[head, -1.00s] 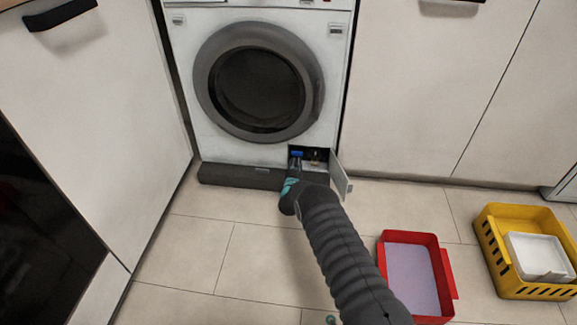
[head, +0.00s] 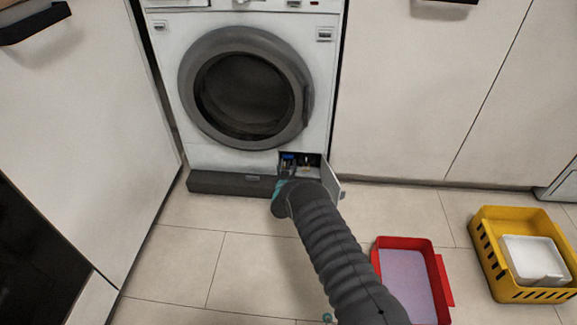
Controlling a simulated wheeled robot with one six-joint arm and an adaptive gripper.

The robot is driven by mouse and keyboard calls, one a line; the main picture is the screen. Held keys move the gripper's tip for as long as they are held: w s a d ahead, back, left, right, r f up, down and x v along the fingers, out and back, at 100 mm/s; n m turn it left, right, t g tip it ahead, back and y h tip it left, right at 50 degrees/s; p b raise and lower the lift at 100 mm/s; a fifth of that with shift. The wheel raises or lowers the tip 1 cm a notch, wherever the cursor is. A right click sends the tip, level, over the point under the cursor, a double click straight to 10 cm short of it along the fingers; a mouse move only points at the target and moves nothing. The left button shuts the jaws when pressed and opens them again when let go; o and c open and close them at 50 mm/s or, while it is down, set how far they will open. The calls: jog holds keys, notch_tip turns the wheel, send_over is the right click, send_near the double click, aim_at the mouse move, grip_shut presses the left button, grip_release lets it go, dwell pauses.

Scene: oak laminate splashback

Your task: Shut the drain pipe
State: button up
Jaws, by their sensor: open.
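The washing machine (head: 165,110) stands against the cabinets with its round door closed. At its lower right, a small service compartment (head: 313,158) is open and dark inside. A blue part (head: 288,158) shows in its left half, and a small brass-coloured part (head: 306,161) shows to the right of it. I cannot tell which of these is the drain pipe or how it is set. My gripper (head: 286,168) is open at the left of the compartment opening, right at the blue part. My dark arm hides its lower side, and I cannot tell whether it touches.
The compartment's flap (head: 331,180) hangs open to the right, close beside my gripper. A dark plinth (head: 230,184) runs below the machine. A red tray (head: 444,285) and a yellow crate (head: 487,240) holding a white container (head: 535,258) stand on the tiles at right. The floor at left is clear.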

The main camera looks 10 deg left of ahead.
jog(key=s+d, duration=0.1)
jog(key=s, duration=1.1)
dwell(0.5)
